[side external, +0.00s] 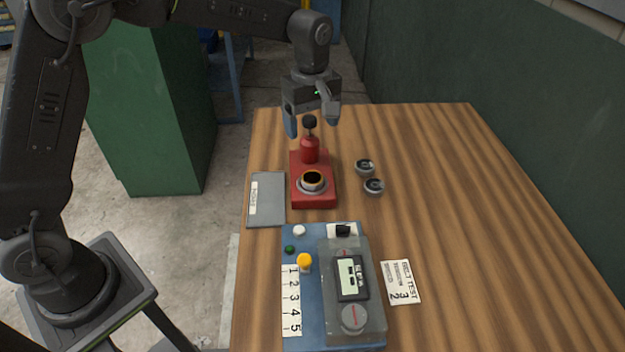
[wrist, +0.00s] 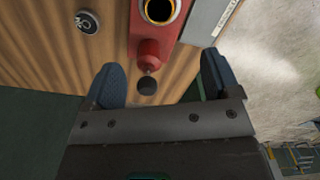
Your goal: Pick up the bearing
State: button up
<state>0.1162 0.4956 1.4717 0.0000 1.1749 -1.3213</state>
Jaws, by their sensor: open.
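Two small grey rings with dark centres, which look like bearings, lie on the wooden table: the farther ring (side external: 365,167) and the nearer ring (side external: 374,186). Only one ring (wrist: 87,22) clearly shows in the wrist view, at upper left. My gripper (side external: 311,122) is open, pointing down behind the rings and to their left. In the wrist view, my gripper (wrist: 160,77) has nothing held between its blue-grey fingers. The black knob (side external: 309,121) of a red stand (side external: 328,165) appears between the fingers; I cannot tell how close they are.
The red stand also bears a round ring-like cup (side external: 312,181). A grey plate (side external: 266,200) lies to its left. A blue panel with a grey meter (side external: 370,285) and a paper card (side external: 402,282) are nearer. The table's right side is clear; a green wall (side external: 500,75) stands beyond.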

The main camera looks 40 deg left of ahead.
aim_at(313, 177)
jog(key=shift+n, duration=0.3)
notch_tip(313, 177, down, 14)
jog(key=shift+d+f, duration=0.1)
jog(key=shift+d, duration=0.05)
jog(key=shift+c, duration=0.3)
jog(key=c, duration=1.1)
